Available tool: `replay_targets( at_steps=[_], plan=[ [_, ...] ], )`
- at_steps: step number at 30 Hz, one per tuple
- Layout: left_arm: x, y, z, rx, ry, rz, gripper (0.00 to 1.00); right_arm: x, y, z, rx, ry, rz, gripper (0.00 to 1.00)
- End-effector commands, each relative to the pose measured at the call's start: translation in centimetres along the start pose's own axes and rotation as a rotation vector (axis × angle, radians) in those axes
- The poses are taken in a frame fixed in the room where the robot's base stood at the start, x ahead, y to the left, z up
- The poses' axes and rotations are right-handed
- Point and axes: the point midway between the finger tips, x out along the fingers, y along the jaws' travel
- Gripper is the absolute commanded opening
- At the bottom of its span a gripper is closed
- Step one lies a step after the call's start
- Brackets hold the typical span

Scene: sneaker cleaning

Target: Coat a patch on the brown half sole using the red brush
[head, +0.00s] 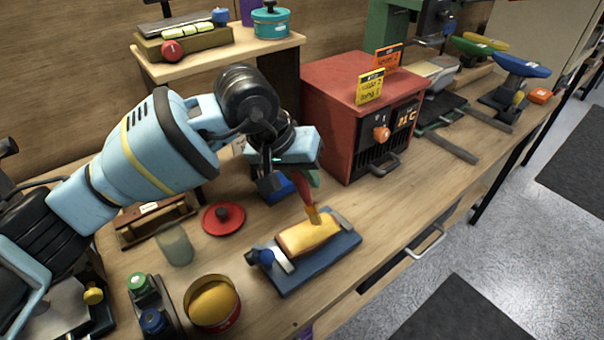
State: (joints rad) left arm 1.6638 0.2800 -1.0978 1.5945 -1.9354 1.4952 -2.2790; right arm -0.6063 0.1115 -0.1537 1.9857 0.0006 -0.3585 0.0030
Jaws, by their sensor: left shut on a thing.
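The brown half sole (293,248) lies on a blue board (345,248), between metal jaws of a clamp. Its top face looks yellow over most of its area, with brown showing along the edge. My left gripper (292,178) is shut on the red brush (307,197), above the board. The brush points down, and its yellowish bristle end meets the sole's far edge in the picture; whether it presses on it I cannot tell. The gripper partly hides the brush's upper handle. My right gripper is not in view.
An open tin (232,317) of yellow stuff stands front left of the board. A red lid (213,228), a cloudy glass (175,244) and bottles (150,305) are to the left. A red oven (335,100) stands behind. The bench right of the board is clear.

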Motion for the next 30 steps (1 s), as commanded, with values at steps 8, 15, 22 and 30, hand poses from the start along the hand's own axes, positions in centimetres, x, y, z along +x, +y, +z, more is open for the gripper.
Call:
replay_targets(
  at_steps=[8,15,22,30],
  plan=[
    [-2.0,0.7,-0.7,0.001,0.004,0.000,0.00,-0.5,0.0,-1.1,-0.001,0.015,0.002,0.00],
    [-3.8,1.4,-1.3,0.001,0.003,0.001,0.00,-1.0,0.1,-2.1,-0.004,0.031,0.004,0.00],
    [-5.3,1.9,-1.8,0.001,0.001,0.002,0.00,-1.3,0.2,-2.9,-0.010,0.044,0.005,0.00],
    [-5.2,1.8,-1.7,0.000,-0.001,0.002,0.00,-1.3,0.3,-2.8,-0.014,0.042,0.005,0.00]
  ],
)
